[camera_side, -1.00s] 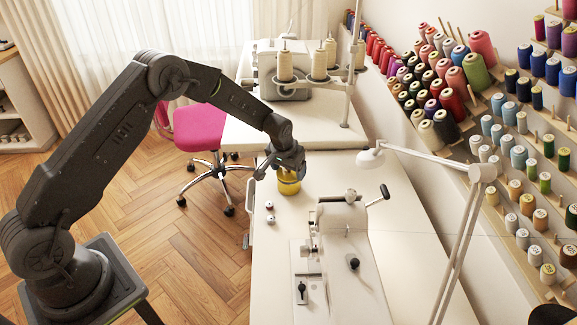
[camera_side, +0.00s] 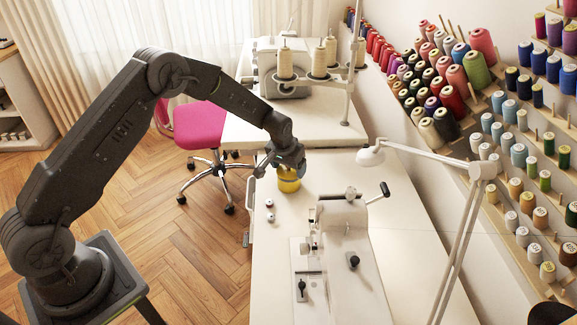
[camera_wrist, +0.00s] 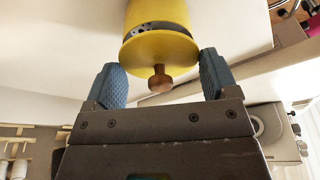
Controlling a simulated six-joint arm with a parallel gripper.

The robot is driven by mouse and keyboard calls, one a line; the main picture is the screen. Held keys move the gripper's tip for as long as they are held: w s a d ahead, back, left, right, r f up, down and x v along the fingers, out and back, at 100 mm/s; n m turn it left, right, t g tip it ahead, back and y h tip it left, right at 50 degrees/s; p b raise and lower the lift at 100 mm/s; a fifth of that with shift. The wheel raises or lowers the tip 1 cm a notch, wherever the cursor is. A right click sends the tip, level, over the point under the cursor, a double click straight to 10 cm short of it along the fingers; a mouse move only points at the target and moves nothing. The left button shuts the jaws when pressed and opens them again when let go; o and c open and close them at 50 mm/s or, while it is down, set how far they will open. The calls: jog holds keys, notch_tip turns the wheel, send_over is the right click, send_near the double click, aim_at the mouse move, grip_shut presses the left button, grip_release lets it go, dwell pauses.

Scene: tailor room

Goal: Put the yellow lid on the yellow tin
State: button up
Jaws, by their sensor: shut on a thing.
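The yellow tin (camera_side: 288,185) stands on the white table, directly under my gripper (camera_side: 281,165). In the wrist view the tin (camera_wrist: 157,12) shows at the top edge, partly cut off. The yellow lid (camera_wrist: 160,50) is a disc with a round wooden knob (camera_wrist: 160,79). My gripper (camera_wrist: 161,80) has its blue fingers on either side of the lid's rim, shut on it. In the side view the gripper mostly hides the lid.
A white machine (camera_side: 342,225) and a lamp (camera_side: 372,157) stand to the right. A machine with thread cones (camera_side: 285,80) stands behind. The table between tin and lamp is clear.

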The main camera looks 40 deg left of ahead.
jog(key=shift+f, duration=0.6)
jog(key=o, duration=0.6)
jog(key=shift+v, duration=5.45)
jog(key=shift+r, duration=0.1)
notch_tip(320, 180, up, 10)
send_over(283, 176)
jog(key=s+d, duration=0.1)
jog(key=s, duration=0.5)
jog(key=s+d+r+m+t, duration=0.1)
jog(key=s+d+r, duration=0.1)
jog(key=s+r, duration=0.55)
jog(key=shift+m+t+h, duration=0.3)
jog(key=shift+m+t, duration=0.3)
jog(key=shift+t, duration=0.1)
jog(key=s, duration=0.6)
jog(key=s+d+r, duration=0.1)
jog(key=s, duration=1.3)
jog(key=shift+d+r, duration=0.2)
jog(key=shift+r, duration=0.05)
